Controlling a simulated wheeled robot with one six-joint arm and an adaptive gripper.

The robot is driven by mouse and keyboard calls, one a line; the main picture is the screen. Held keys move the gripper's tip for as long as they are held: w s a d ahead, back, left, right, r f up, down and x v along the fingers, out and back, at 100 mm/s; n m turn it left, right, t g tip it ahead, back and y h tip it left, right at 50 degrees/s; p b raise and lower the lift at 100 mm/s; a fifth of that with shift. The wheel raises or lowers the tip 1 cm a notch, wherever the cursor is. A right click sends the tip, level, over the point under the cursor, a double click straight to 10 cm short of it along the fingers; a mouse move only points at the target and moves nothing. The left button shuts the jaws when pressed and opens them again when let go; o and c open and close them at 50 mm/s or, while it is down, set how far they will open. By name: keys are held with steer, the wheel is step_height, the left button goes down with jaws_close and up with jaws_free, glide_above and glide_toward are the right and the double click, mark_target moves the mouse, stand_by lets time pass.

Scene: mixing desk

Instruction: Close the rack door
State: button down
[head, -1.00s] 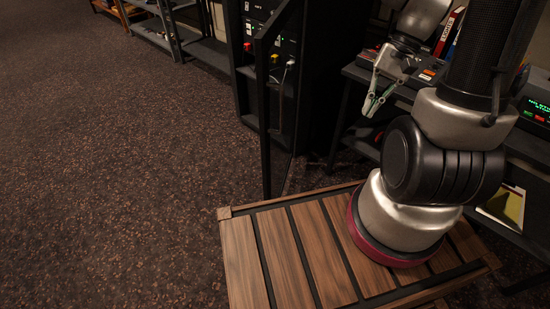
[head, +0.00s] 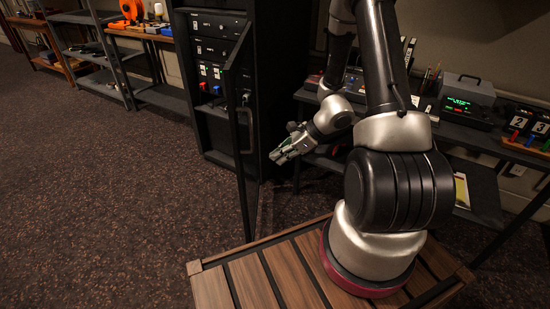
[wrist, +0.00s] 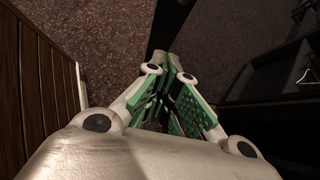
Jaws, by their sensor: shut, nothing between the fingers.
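The rack door (head: 238,150), a tall thin dark framed panel with a handle (head: 247,130), stands open, swung out from the black rack (head: 284,80) toward my base. The rack's front shows several dark units with red and blue connectors. My gripper (head: 275,158) is shut and empty, with pale links and green pads. In the head view it is just right of the door, in front of the rack's side; contact is not visible. In the wrist view my gripper (wrist: 172,62) points at a dark upright strip (wrist: 168,25), probably the door seen nearly edge-on.
A desk (head: 470,135) with a green-display device (head: 467,98) stands behind my arm at right. Shelving (head: 95,60) with orange items lines the back left. Carpet (head: 110,190) left of the door is clear. My slatted wooden base is close to the door's lower end.

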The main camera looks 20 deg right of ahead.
glide_toward(243, 175)
step_height(243, 175, down, 3)
steer(key=shift+w+a+r, duration=0.1)
steer(key=shift+w+a, duration=0.15)
steer(key=shift+a, duration=0.5)
steer(key=shift+w+a, duration=0.3)
steer(key=shift+a, duration=0.45)
